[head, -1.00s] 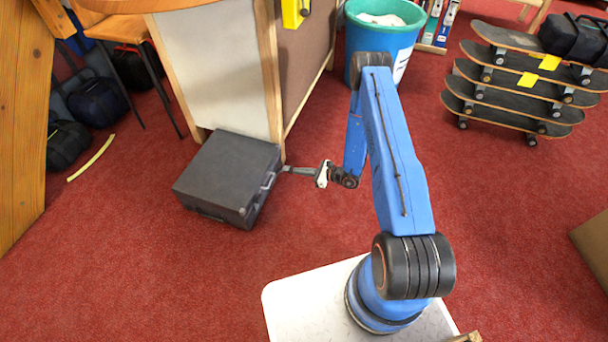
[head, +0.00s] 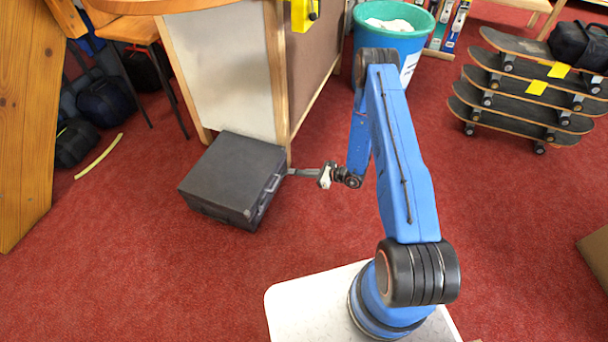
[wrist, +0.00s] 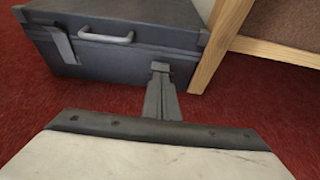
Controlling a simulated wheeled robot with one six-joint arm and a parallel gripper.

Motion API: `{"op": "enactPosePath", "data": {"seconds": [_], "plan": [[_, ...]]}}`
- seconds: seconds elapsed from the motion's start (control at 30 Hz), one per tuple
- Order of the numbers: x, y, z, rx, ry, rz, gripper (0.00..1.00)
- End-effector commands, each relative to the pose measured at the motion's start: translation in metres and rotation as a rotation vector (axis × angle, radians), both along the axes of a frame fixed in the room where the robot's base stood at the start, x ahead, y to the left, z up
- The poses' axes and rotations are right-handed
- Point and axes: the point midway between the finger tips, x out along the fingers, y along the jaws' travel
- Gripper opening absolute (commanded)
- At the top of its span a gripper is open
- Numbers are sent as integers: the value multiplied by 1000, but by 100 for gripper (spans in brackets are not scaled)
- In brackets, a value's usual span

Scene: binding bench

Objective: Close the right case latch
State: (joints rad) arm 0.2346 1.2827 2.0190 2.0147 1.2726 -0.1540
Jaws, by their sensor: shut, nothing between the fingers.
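A dark grey case (head: 225,172) lies flat on the red carpet, against the end of a wood-framed counter. Its front with a light handle (wrist: 106,38) faces my arm. In the wrist view, a grey latch plate (wrist: 63,46) shows left of the handle, standing at a slant from the front. My gripper (head: 292,171) is shut and empty, its fingertips at the right part of the case front, right of the handle. In the wrist view the fingers (wrist: 160,90) cover the right latch's place, so I cannot tell its position or whether they touch it.
The counter's wooden post (wrist: 218,45) stands close to the right of the case. A blue bin (head: 390,45) stands behind my arm. Stacked skateboards (head: 525,90) are at the right, bags (head: 100,105) at the left. Carpet in front of the case is clear.

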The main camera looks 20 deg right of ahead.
Motion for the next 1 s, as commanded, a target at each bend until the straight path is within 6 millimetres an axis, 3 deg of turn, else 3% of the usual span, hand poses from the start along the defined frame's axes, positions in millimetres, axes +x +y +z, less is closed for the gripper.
{"op": "enactPosePath", "data": {"seconds": [0.57, 1.0], "plan": [[8, 10, 18, -114, 79, 1, 0], [26, 36, 45, -353, 249, 4, 0]]}}
